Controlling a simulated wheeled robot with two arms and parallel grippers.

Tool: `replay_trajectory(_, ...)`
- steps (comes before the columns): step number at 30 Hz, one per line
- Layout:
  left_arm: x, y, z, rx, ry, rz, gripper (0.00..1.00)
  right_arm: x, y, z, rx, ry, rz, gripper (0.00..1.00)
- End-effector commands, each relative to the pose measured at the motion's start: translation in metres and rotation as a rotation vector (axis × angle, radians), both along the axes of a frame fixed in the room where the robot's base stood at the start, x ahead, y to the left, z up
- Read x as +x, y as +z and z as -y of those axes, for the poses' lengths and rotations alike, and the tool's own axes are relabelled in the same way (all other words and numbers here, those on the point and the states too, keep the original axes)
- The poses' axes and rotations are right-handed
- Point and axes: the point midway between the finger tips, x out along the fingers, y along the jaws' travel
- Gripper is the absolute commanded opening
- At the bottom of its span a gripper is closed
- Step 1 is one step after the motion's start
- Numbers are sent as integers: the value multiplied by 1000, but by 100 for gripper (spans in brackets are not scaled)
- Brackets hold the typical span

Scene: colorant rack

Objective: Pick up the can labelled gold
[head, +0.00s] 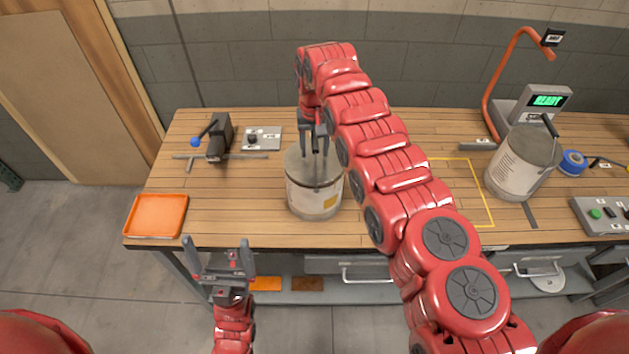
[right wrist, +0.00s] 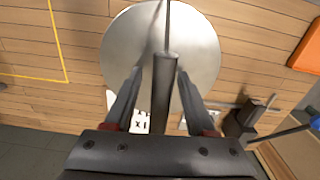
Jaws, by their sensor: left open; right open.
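A grey-white can (head: 305,200) with a small gold-yellow patch on its side stands upright on the workbench, left of centre; I cannot read its lettering. My right gripper (head: 315,148) is directly above it, pointing down, and is open. In the right wrist view, the can's round lid (right wrist: 125,50) fills the top middle. A dark handle grip (right wrist: 166,95) stands between the two spread fingers (right wrist: 160,75), with a gap on each side. My left gripper (head: 222,258) is open and empty in front of the bench's front edge, left of the can.
A second can (head: 523,165) stands at the right, by a scale with a lit green display (head: 547,100). A yellow taped outline (head: 482,195) marks the bench between the cans. An orange tray (head: 157,216) sits at the left corner. A black device (head: 219,137) stands at the back left.

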Motion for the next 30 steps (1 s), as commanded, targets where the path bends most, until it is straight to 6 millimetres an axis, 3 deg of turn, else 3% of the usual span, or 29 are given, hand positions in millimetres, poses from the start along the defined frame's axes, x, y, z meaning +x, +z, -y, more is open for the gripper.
replay_trajectory(6, 0, 0, 0, 0, 0, 0, 100, 0, 0, 0, 0, 0, 0, 56)
replay_trajectory(15, 0, 0, 0, 0, 0, 0, 100, 0, 0, 0, 0, 0, 0, 2)
replay_trajectory(30, 0, 0, 0, 0, 0, 0, 100, 0, 0, 0, 0, 0, 0, 0)
